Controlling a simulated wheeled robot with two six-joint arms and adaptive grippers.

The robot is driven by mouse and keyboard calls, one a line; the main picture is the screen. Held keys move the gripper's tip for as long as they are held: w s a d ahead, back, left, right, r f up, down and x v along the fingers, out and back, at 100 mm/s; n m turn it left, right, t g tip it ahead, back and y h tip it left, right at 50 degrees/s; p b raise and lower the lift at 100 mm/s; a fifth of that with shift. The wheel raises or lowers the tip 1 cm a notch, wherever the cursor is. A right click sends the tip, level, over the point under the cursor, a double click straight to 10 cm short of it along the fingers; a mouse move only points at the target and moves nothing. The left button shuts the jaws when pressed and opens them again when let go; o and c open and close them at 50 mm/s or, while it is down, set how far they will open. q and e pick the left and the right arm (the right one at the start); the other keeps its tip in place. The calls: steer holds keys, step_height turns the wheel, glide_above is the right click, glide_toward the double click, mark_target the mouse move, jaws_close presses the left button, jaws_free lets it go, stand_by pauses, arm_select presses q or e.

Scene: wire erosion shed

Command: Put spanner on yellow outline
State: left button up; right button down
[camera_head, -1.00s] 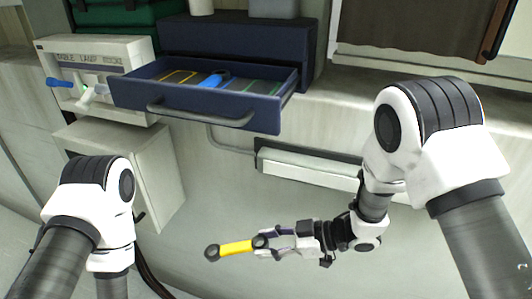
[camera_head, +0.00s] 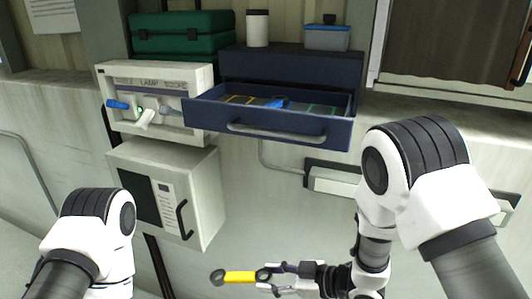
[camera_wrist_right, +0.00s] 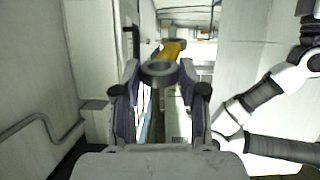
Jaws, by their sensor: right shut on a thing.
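The spanner (camera_head: 240,277) has a yellow shaft and dark ends. My right gripper (camera_head: 270,277) is shut on its right end, low in the head view and well below the drawer. In the right wrist view the spanner (camera_wrist_right: 172,50) points away from the gripper (camera_wrist_right: 160,88), its dark ring end between the fingers. The yellow outline (camera_head: 240,99) lies in the left part of the open blue drawer (camera_head: 215,117), partly hidden by the drawer front. My left gripper is out of view; only its arm shows.
A blue-handled thing (camera_head: 277,103) lies mid-drawer, with a green outline (camera_head: 322,110) to its right. The drawer handle (camera_head: 277,132) sticks out in front. A lamp panel (camera_head: 150,80) with levers and a white cabinet (camera_head: 170,190) stand left. A green case (camera_head: 178,35) sits above.

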steer(key=w+d+m+t+h, duration=0.2)
steer(key=d+m+t+h, duration=0.2)
steer(key=d+m+h, duration=0.4)
steer(key=w+d+m+t+h, duration=0.2)
steer(key=d+m+t+h, duration=0.25)
steer(key=d, duration=0.55)
steer(key=s+f+m, duration=0.1)
steer(key=s+f, duration=0.3)
steer(key=f, duration=0.1)
steer(key=shift+s+f, duration=0.2)
steer(key=shift+f, duration=0.05)
steer(key=shift+w+d, duration=0.1)
